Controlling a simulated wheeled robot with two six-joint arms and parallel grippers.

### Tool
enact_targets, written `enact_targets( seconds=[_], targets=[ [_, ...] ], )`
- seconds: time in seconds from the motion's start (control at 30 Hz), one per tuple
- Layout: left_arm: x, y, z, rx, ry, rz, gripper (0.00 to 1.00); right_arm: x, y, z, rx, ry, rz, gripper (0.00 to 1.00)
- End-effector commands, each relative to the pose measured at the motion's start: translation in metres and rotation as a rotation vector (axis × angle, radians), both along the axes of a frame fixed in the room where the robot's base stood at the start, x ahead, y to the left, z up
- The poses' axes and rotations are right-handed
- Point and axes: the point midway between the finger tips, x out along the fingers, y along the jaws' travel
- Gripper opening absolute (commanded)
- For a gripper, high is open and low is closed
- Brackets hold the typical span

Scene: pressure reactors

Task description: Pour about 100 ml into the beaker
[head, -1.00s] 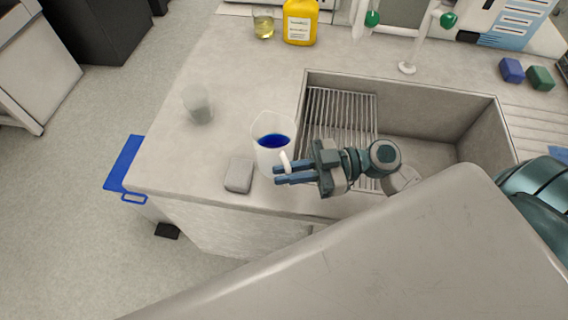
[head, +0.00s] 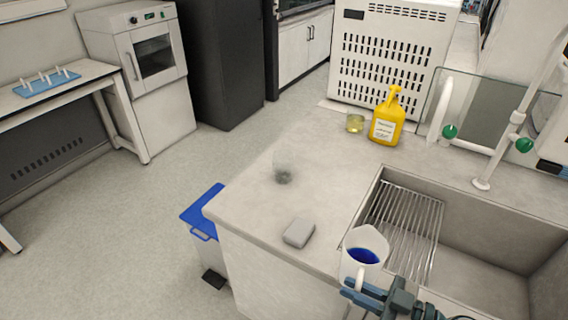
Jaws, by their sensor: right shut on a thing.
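A white jug (head: 363,252) with blue liquid inside is near the front left corner of the sink. My right gripper (head: 352,290) is shut on the jug's handle, at the bottom of the head view. The jug looks upright; I cannot tell whether it touches the counter. A clear, empty-looking glass beaker (head: 283,168) stands on the counter, up and left of the jug and apart from it. Another small glass vessel (head: 355,122) with yellowish liquid stands farther back beside a yellow bottle. My left gripper is not in view.
A grey block (head: 299,233) lies on the counter between beaker and jug. The yellow bottle (head: 387,120) stands at the back. The sink (head: 470,250) with a wire rack (head: 405,225) is on the right. A blue-lidded bin (head: 203,212) stands left of the counter (head: 250,205).

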Motion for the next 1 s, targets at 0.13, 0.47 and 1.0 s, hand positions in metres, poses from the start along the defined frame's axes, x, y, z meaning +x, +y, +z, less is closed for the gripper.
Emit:
enact_targets(
  seconds=[0.13, 0.47, 1.0],
  targets=[
    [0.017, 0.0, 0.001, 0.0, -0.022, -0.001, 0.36, 0.013, -0.004, -0.004, -0.003, 0.003, -0.134, 0.0],
    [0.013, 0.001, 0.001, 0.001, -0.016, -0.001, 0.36, 0.046, -0.023, -0.01, -0.003, -0.001, -0.48, 0.0],
    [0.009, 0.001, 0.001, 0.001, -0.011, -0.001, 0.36, 0.077, -0.047, -0.011, 0.011, -0.021, -0.908, 0.0]
  ],
)
